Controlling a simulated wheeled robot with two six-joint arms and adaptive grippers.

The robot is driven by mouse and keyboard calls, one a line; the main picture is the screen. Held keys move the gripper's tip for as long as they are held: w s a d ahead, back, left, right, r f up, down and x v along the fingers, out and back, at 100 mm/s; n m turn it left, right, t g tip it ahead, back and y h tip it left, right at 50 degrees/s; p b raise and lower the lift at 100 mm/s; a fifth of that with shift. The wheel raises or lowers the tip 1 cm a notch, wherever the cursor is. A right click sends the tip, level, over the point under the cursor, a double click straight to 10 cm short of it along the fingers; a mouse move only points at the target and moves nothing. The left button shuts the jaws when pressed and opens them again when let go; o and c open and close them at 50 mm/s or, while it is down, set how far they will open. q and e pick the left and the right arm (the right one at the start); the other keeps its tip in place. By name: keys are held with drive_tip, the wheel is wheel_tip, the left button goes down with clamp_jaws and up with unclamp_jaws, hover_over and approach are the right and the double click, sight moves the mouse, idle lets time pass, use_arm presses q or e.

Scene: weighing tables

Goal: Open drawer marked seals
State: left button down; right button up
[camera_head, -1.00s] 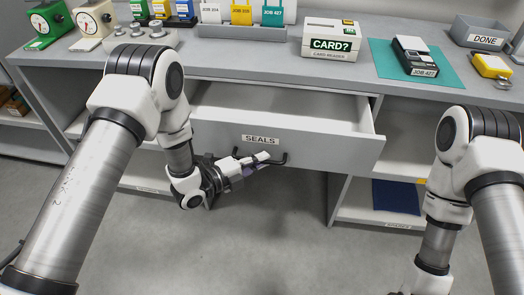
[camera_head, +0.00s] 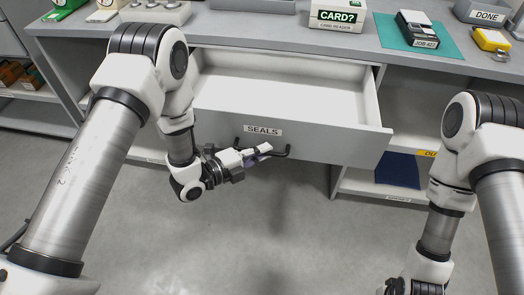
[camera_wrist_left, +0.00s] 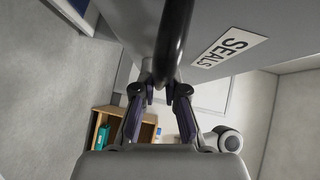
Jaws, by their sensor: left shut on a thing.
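The drawer marked SEALS (camera_head: 345,143) is pulled well out from under the counter, and its white inside looks empty. Its label (camera_head: 263,130) is on the grey front and also shows in the left wrist view (camera_wrist_left: 229,47). A dark bar handle (camera_head: 280,155) runs along the front below the label; it also shows in the left wrist view (camera_wrist_left: 174,40). My left gripper (camera_head: 258,151) is shut on this handle, with its fingers (camera_wrist_left: 161,92) on both sides of the bar. My right gripper (camera_head: 402,288) is low at the bottom edge, mostly cut off.
The counter (camera_head: 255,30) above carries a card reader (camera_head: 338,16), a teal mat (camera_head: 450,45) with a JOB 427 device (camera_head: 417,29), a yellow padlock (camera_head: 491,41) and a DONE tray (camera_head: 483,12). Open shelves flank the drawer. The floor (camera_head: 270,235) in front is clear.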

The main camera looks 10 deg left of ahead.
use_arm(q)
drive_tip(key=c, duration=1.2)
unclamp_jaws()
drive_tip(key=v, duration=1.2)
